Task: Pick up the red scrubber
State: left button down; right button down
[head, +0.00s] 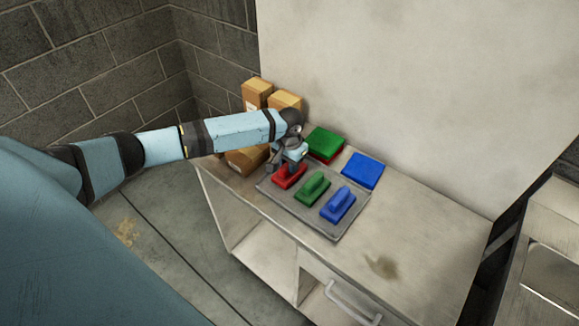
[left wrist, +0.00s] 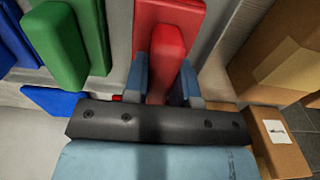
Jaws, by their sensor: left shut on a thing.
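The red scrubber (head: 288,177) is at the left end of a grey tray (head: 318,223) on the workbench. My left gripper (head: 290,163) is over it from above. In the left wrist view the two blue-grey fingers (left wrist: 165,82) are shut on the raised handle of the red scrubber (left wrist: 185,17), one on each side. I cannot tell whether its base touches the tray. My right gripper is in neither view.
A green scrubber (head: 312,188) and a blue scrubber (head: 338,204) sit beside it on the tray. Behind are green-topped stacked pads (head: 325,142) and a blue pad (head: 362,170). Cardboard boxes (head: 257,92) stand at the left. The bench's right part (head: 430,235) is clear.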

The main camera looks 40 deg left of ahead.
pick_arm(q)
notch_tip(320, 180, up, 19)
jog(key=b, duration=0.1)
